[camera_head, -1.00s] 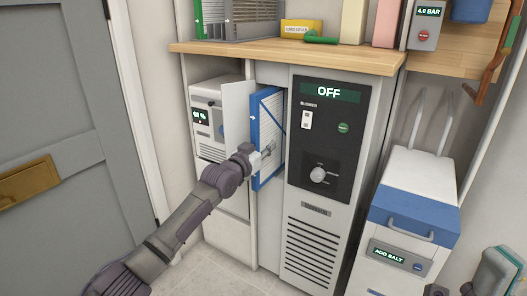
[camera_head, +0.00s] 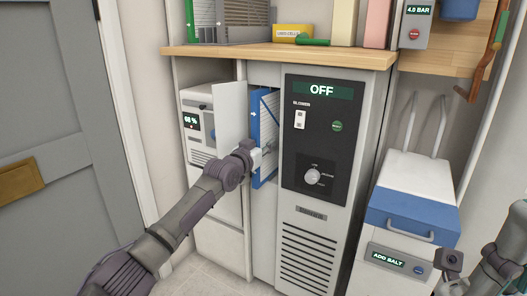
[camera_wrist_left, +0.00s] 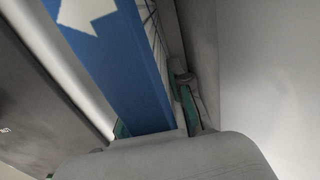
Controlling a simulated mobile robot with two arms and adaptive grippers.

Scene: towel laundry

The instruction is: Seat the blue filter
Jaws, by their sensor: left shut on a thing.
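The blue filter (camera_head: 255,118) has a blue frame with a white arrow and a pale pleated face. It stands upright, partly inside the narrow slot left of the blower panel (camera_head: 322,140), with its front edge still outside. My left gripper (camera_head: 262,158) is shut on its lower front part. In the left wrist view the blue frame (camera_wrist_left: 125,70) runs between the finger pads, and the far end of the filter is hidden. My right arm shows at the lower right edge, and its fingers are not clear.
A white door panel (camera_head: 230,112) stands open just left of the filter. A wooden counter (camera_head: 290,54) lies above, with another filter, a grey unit and a yellow box (camera_head: 292,32). A blue-and-white salt bin (camera_head: 412,211) stands at the right.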

